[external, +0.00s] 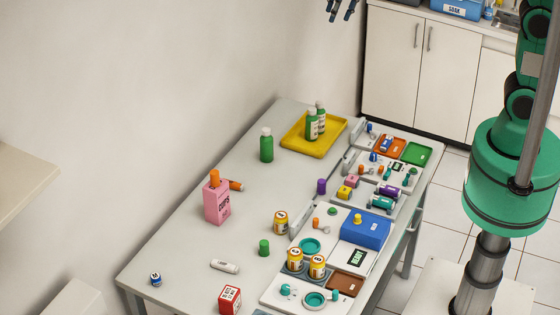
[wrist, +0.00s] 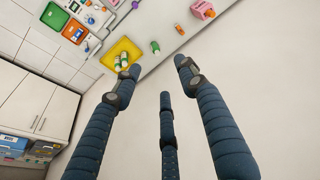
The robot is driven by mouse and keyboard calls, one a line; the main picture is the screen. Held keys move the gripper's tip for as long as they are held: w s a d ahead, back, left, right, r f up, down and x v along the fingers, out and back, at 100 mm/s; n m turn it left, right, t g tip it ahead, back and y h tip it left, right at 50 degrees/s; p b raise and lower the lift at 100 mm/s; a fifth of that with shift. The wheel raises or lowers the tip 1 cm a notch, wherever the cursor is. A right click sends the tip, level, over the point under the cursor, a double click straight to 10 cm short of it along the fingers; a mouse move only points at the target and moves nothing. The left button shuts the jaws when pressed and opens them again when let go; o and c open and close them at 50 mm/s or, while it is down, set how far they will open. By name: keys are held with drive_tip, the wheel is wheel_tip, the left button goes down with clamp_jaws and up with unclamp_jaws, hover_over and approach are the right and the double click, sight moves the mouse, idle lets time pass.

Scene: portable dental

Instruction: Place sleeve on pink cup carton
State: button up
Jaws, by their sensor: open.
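The pink cup carton (external: 217,204), lettered CUPS, stands upright on the table's left part. An orange cylinder (external: 214,177) stands up at its top; I cannot tell whether it rests on it or sticks out of it. Another orange cylinder (external: 236,185) lies on the table just right of the carton. A white labelled tube (external: 225,266) lies nearer the front. I cannot tell for sure which is the sleeve. The wrist view shows the carton (wrist: 203,10) and lying orange cylinder (wrist: 180,29) at top right. My gripper (wrist: 158,76) is open and empty, high above and away from them.
A green bottle (external: 266,145) stands between the carton and a yellow tray (external: 300,145) holding green bottles. Jars, a red box (external: 230,299) and several small trays crowd the table's right and front. The wall runs along the table's left side. Table around the carton is mostly clear.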

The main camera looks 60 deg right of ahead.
drive_tip(key=s+d+f, duration=0.1)
drive_tip(key=s+d, duration=0.2)
drive_tip(key=s, duration=0.7)
drive_tip(key=s+d+f+t, duration=0.1)
drive_tip(key=s+d, duration=0.2)
drive_tip(key=s, duration=0.7)
drive_tip(key=s+d+f+t, duration=0.1)
drive_tip(key=s+d, duration=0.3)
drive_tip(key=s, duration=0.6)
drive_tip(key=shift+s+f+m+h, duration=0.15)
drive_tip(key=shift+s+m+h, duration=0.15)
drive_tip(key=shift+s, duration=0.1)
drive_tip(key=shift+f, duration=0.1)
wheel_tip(320, 180, down, 18)
drive_tip(key=b, duration=1.8)
